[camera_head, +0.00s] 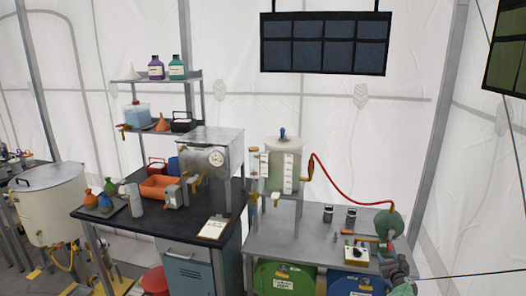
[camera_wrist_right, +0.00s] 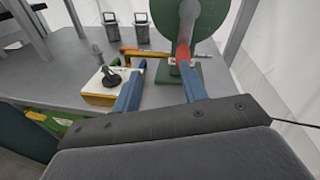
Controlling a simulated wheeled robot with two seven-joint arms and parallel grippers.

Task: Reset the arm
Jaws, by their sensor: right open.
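My right gripper (camera_wrist_right: 162,72) shows in the right wrist view with its two blue fingers apart. I see nothing held between them. The fingers point over the grey metal table (camera_wrist_right: 60,70), near a small box with a black knob (camera_wrist_right: 100,86) and a green round device on a stand (camera_wrist_right: 205,25). A red part of the device appears close behind the right finger; I cannot tell whether they touch. In the head view the gripper is small and hard to make out near the table's right end. My left gripper is not in view.
Two small lidded canisters (camera_head: 328,213) stand on the grey table (camera_head: 285,240). A red hose (camera_head: 340,186) links a clear tank (camera_head: 283,165) to the green device (camera_head: 390,222).

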